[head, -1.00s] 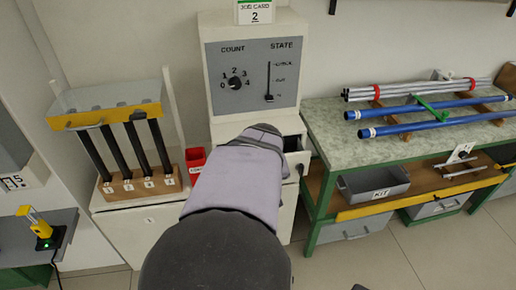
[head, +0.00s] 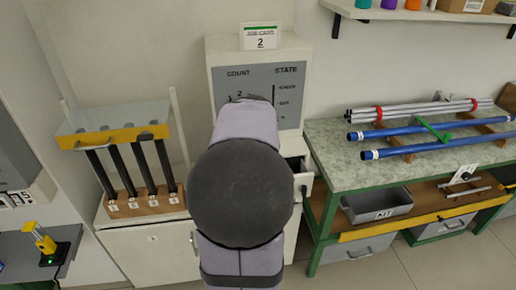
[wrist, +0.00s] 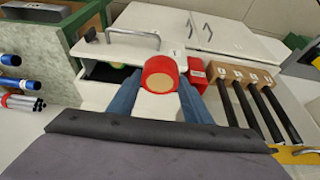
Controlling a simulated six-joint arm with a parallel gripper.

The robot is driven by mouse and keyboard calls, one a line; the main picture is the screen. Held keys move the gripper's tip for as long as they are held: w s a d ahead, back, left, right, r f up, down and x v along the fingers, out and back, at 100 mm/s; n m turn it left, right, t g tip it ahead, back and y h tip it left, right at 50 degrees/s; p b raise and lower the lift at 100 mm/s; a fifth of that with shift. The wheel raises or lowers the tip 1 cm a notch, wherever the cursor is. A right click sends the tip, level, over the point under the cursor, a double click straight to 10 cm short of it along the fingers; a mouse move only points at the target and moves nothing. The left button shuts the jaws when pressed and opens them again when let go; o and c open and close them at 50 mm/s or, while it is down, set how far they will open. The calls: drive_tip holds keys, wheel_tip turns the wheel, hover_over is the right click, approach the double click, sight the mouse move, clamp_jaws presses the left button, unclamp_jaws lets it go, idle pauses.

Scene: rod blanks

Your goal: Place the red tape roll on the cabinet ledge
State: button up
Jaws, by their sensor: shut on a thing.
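In the wrist view, the red tape roll (wrist: 158,66), with a tan core face, sits between the two blue fingers of my gripper (wrist: 158,98). The gripper is shut on it. The roll appears above the white cabinet ledge; the wrist view does not make clear whether it touches. The white cabinet (head: 150,245) stands in the middle left of the head view, with part of its ledge showing. My arm hides the gripper, the roll and much of the ledge in the head view.
A small red box (wrist: 196,73) stands close beside the roll. A wooden block with dark rods (head: 143,200) occupies the cabinet's left part. A drawer (head: 302,180) is open at the right. A bench with blue rods (head: 430,145) stands further right.

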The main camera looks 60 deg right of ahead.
drive_tip(key=w+d+p, duration=0.9)
drive_tip(key=w+d, duration=0.5)
drive_tip(key=shift+s+a+f+p, duration=0.1)
drive_tip(key=shift+f+p, duration=0.45)
drive_tip(key=shift+f, duration=1)
drive_tip(key=shift+s+a+f+p, duration=0.1)
drive_tip(key=shift+f+p, duration=0.4)
drive_tip(key=shift+f, duration=1)
drive_tip(key=shift+w+d+f+p, duration=0.25)
drive_tip(key=shift+f+p, duration=0.05)
drive_tip(key=shift+p, duration=0.15)
drive_tip(key=shift+f, duration=0.15)
drive_tip(key=shift+f, duration=0.2)
drive_tip(key=o, duration=1.1)
drive_tip(key=shift+c, duration=0.2)
drive_tip(key=shift+r, duration=0.1)
